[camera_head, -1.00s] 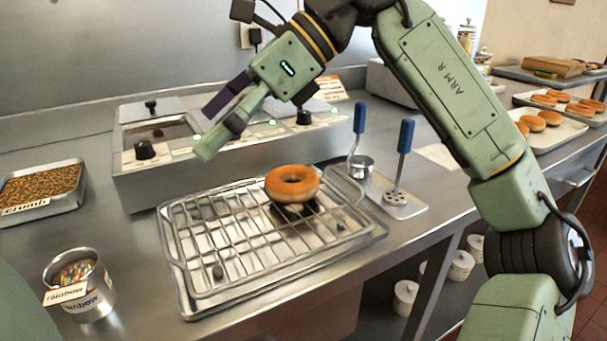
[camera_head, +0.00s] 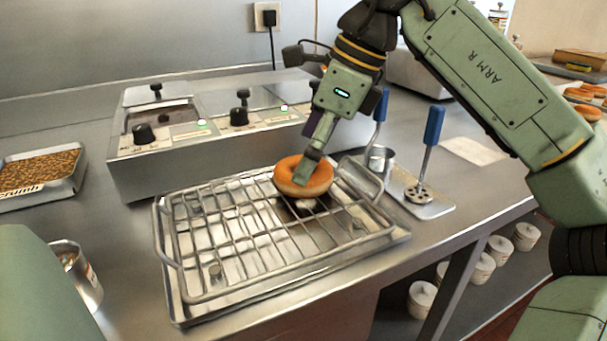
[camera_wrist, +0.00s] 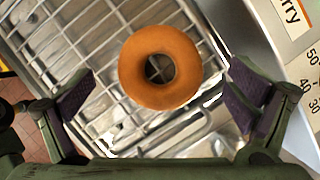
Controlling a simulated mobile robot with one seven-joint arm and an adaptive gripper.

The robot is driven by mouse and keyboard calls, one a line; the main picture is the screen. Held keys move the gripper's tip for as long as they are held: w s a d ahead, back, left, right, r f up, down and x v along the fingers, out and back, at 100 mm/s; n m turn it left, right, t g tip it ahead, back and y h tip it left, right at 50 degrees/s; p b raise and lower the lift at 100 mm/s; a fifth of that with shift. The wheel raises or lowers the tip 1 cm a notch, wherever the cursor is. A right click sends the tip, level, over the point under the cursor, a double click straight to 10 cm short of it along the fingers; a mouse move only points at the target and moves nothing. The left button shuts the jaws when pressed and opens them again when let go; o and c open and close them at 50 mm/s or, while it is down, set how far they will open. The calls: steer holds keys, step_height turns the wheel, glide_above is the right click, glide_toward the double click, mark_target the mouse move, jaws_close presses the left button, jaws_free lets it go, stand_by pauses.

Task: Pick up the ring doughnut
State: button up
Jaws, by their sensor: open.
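The ring doughnut (camera_head: 287,183) is golden brown and lies flat on the wire rack (camera_head: 182,291), near its back right part. My gripper (camera_head: 308,172) is right above the doughnut and hides part of its top in the head view. In the wrist view the doughnut (camera_wrist: 140,85) shows whole, with the rack bars seen through its hole. The two purple-padded fingers of my gripper (camera_wrist: 160,95) are wide apart, one to each side of the doughnut and apart from it in that view. Nothing is between them in a grip.
A glaze unit with knobs (camera_head: 180,160) stands behind the rack. A crumb tray (camera_head: 45,175) and a metal tin (camera_head: 80,270) are at the left. More doughnuts (camera_head: 586,112) lie far right.

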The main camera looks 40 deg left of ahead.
steer(key=shift+x, duration=1.15)
steer(key=c, duration=1.3)
steer(key=shift+o, duration=0.2)
steer(key=shift+r, duration=0.15)
